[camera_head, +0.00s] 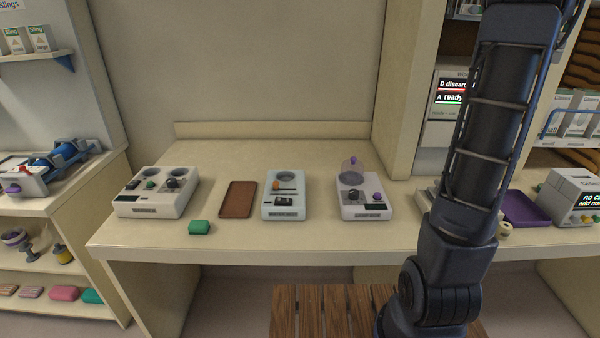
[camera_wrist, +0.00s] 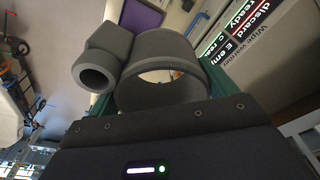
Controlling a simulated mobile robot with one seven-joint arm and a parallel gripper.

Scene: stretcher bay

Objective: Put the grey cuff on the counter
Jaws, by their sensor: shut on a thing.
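The grey cuff (camera_wrist: 163,48), a dark grey ring with a short tube on its left side, fills the middle of the wrist view. My gripper (camera_wrist: 163,85) is shut on it, with green fingers partly hidden behind it at either side. The cream counter (camera_head: 265,240) runs across the middle of the head view. In the head view my arm rises at the right, in front of the counter; my gripper and the cuff do not show there.
On the counter stand a white device (camera_head: 155,207), a green block (camera_head: 199,227), a brown tray (camera_head: 238,200), a pale blue device (camera_head: 283,211) and a lilac-trimmed device (camera_head: 363,211). A purple tray (camera_head: 527,208) and a labelled machine (camera_head: 572,193) are at the right. Bare counter shows between them.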

